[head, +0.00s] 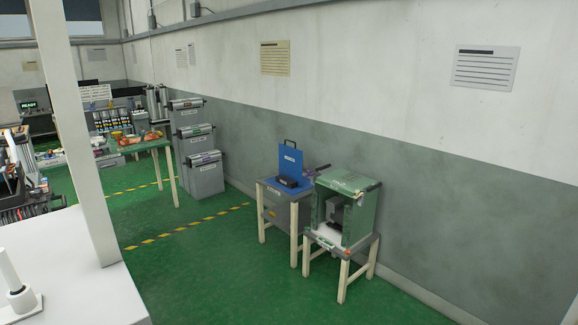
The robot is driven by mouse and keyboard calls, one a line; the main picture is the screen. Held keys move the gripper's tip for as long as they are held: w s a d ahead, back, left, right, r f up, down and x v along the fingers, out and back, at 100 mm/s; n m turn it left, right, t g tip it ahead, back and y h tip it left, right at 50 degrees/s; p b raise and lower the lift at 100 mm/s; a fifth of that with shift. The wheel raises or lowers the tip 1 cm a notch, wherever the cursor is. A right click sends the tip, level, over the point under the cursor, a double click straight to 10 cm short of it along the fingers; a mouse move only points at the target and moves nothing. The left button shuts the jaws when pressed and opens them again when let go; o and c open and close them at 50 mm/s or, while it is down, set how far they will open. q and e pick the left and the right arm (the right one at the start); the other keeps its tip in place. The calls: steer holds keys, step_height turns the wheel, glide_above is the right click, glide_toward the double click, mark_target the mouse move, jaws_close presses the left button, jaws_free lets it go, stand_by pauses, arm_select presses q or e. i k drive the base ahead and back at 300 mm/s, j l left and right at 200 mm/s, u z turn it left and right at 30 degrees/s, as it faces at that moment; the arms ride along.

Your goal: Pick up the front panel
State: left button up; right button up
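A blue upright panel (291,158) with a dark handle on top and a small white label stands on a small blue-topped stand (272,188) by the wall. It may be the front panel, but its own label is too small to read. A dark block (288,184) is in front of it on the stand. To its right, a green cabinet (352,183) on a pale-legged table has an open-looking front with a dark device (336,212) inside; I cannot tell whether a clear panel covers it. Neither of my grippers is in view.
Grey cabinets (206,180) with metal cylinders stand along the wall, left of the stand. A green-topped table (142,143) holds small coloured items. A white post (80,120) and white surface (70,275) fill the near left. Green floor (215,270) before the stands is clear.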

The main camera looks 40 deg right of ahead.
mark_target(290, 158)
steer(key=z, duration=1.55)
steer(key=i+l, duration=0.2)
steer(key=i, duration=0.25)
steer(key=i+l, duration=0.2)
steer(key=i, duration=0.3)
steer(key=i+j+u, duration=0.1)
steer(key=i+u, duration=0.25)
steer(key=i, duration=0.25)
steer(key=i+u, duration=0.35)
steer(key=i, duration=0.2)
steer(key=i+l+u, duration=0.35)
steer(key=i, duration=0.25)
steer(key=i+j+z, duration=0.2)
steer(key=i, duration=0.2)
steer(key=i+z, duration=0.15)
steer(key=i, duration=0.3)
steer(key=i+j+z, duration=0.35)
steer(key=i+z, duration=0.25)
steer(key=i+j+z, duration=0.25)
steer(key=z, duration=0.15)
steer(key=i+j+z, duration=0.55)
steer(key=j+z, duration=0.25)
